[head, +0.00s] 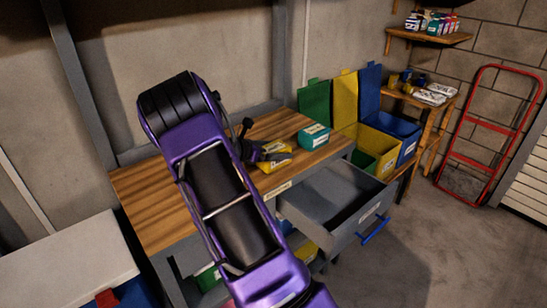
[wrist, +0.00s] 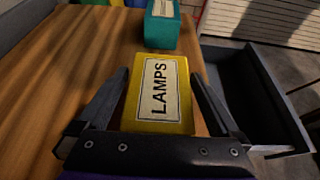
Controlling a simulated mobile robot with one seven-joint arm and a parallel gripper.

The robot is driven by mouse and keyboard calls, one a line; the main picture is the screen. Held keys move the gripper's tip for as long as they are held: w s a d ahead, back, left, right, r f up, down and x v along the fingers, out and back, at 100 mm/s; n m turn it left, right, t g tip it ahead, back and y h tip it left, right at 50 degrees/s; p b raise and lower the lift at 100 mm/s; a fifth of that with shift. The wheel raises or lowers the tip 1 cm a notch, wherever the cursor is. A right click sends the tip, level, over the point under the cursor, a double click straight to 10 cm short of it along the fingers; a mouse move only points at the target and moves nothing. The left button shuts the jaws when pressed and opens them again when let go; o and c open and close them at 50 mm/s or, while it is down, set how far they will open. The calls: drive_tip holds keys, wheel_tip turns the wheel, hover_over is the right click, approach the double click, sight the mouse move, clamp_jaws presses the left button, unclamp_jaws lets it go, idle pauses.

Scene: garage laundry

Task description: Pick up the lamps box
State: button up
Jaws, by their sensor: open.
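The lamps box is a yellow box with a pale label reading LAMPS on its top. In the wrist view the lamps box (wrist: 146,121) lies on the wooden bench top, between the two fingers of my gripper (wrist: 158,88). The gripper is open, with one finger on each side of the box; whether either finger touches it I cannot tell. In the head view the lamps box (head: 282,148) shows beside my gripper (head: 270,155), partly covered by it.
A teal box (head: 314,136) stands on the bench (head: 150,200) beyond the lamps box. A grey drawer (head: 335,200) is pulled open at the bench front. Green, yellow and blue bins (head: 385,138) stand past the bench's far end. The left bench top is clear.

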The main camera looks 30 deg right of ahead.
drive_tip(key=shift+d+f, duration=0.1)
drive_tip(key=shift+d, duration=0.15)
drive_tip(key=c, duration=1.3)
